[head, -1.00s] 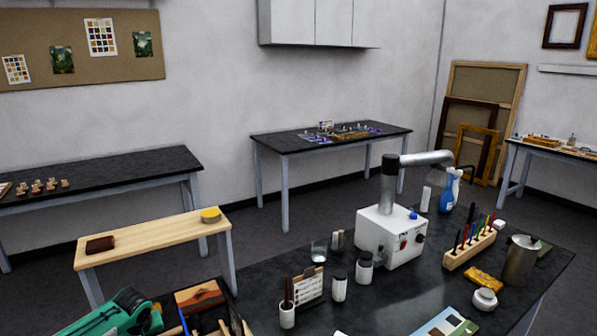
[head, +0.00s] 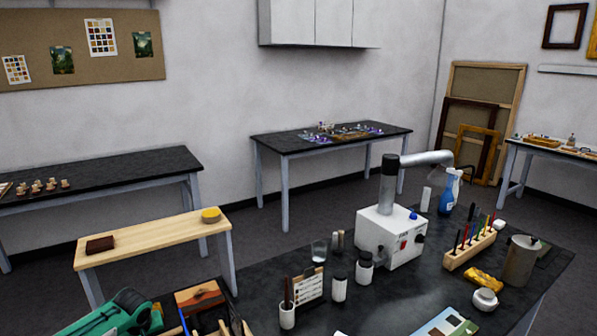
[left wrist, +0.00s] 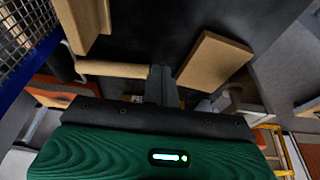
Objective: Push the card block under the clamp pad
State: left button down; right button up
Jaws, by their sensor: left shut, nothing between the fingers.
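In the left wrist view my left gripper (left wrist: 160,72) is shut, with nothing between its fingertips. I cannot single out the clamp pad in either view. In the head view the green part at the lower left edge is my left arm; its fingertips are hidden there. My right gripper is not in view.
A tan bar (left wrist: 112,68) and a tan upright piece (left wrist: 88,22) lie left of the fingertips. A blue-edged mesh (left wrist: 18,40) is at the far left. In the head view, a box with a painted panel (head: 200,298) stands beside a dark bench (head: 400,300) carrying jars and a white machine (head: 390,237).

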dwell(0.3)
pick_arm(q)
jog(key=shift+f+b, duration=0.3)
jog(key=shift+f, duration=0.5)
jog(key=shift+f, duration=0.5)
jog(key=shift+r+p, duration=0.15)
jog(key=shift+p, duration=0.2)
dwell(0.5)
jog(key=shift+s+a+p, duration=0.3)
jog(key=shift+a+p, duration=0.05)
jog(key=shift+a, duration=0.25)
jog(key=shift+s+a+p, duration=0.3)
jog(key=shift+a+p, duration=0.05)
jog(key=shift+a, duration=0.25)
